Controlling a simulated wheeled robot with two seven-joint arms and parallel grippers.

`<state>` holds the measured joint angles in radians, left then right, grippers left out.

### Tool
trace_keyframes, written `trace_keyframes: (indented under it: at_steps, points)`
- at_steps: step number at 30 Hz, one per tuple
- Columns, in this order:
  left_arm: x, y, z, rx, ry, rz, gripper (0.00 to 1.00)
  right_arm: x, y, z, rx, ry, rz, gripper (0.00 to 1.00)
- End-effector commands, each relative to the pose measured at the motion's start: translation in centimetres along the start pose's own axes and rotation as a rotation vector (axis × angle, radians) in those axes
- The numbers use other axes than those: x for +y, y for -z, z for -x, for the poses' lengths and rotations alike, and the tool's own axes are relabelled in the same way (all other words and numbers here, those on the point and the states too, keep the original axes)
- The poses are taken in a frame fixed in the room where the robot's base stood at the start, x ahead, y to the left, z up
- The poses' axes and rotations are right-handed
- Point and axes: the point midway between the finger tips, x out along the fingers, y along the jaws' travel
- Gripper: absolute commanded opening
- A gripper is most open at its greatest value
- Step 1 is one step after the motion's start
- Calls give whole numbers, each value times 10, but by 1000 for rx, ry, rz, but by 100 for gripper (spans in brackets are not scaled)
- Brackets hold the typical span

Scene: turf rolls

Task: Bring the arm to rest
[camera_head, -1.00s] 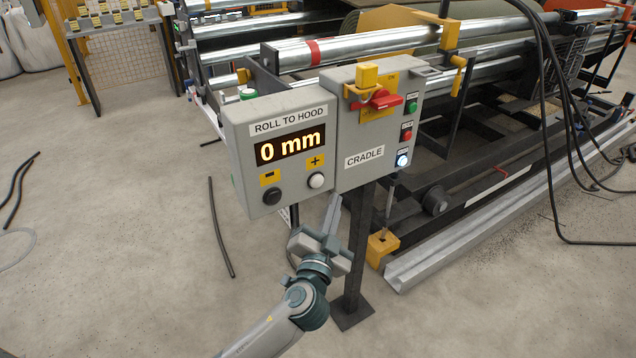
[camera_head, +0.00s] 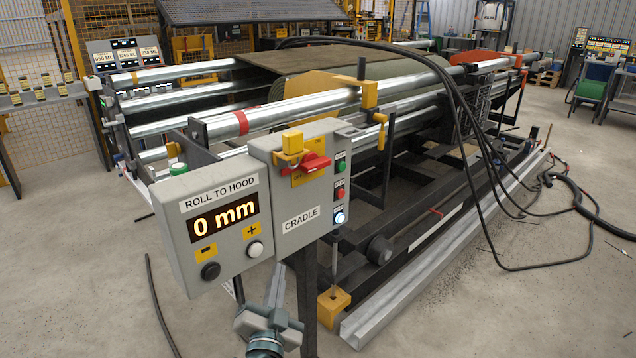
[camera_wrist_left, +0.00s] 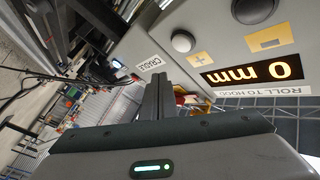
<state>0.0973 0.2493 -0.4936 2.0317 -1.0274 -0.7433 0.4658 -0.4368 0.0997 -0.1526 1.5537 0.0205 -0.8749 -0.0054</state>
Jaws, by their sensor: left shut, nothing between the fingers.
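My left gripper (camera_head: 276,290) is shut and empty. In the head view it points up at the bottom edge, just below the control boxes and beside their dark post. In the left wrist view its closed fingers (camera_wrist_left: 158,95) point toward the boxes, with nothing between them. The ROLL TO HOOD box (camera_head: 215,225) reads 0 mm and has a black minus button and a white plus button. The CRADLE box (camera_head: 300,195) beside it carries a red rotary switch (camera_head: 312,165), green and red buttons, and a lit white-blue button (camera_head: 340,217). My right gripper is not in view.
A large machine with steel rollers (camera_head: 300,108) and a green turf roll (camera_head: 390,85) stands behind the boxes. A steel channel (camera_head: 450,240) lies along its base. Black cables (camera_head: 500,200) hang and trail at the right. The floor at the left is mostly clear.

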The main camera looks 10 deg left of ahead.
Motion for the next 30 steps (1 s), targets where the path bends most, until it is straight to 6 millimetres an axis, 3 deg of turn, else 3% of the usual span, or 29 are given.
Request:
trace_keyframes:
  at_steps: [4,7,14,18,23,30]
  points:
    - [13,-17,2,-37,-34,-1,0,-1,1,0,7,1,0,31]
    - [31,-42,6,-90,-84,0,0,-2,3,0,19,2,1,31]
    - [97,-139,43,-287,-267,25,0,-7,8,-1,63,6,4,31]
    - [139,-205,87,-427,-385,65,0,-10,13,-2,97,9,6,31]
    - [178,-271,154,-582,-499,128,0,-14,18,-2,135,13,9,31]
    - [221,-351,277,-815,-624,251,0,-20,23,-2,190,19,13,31]
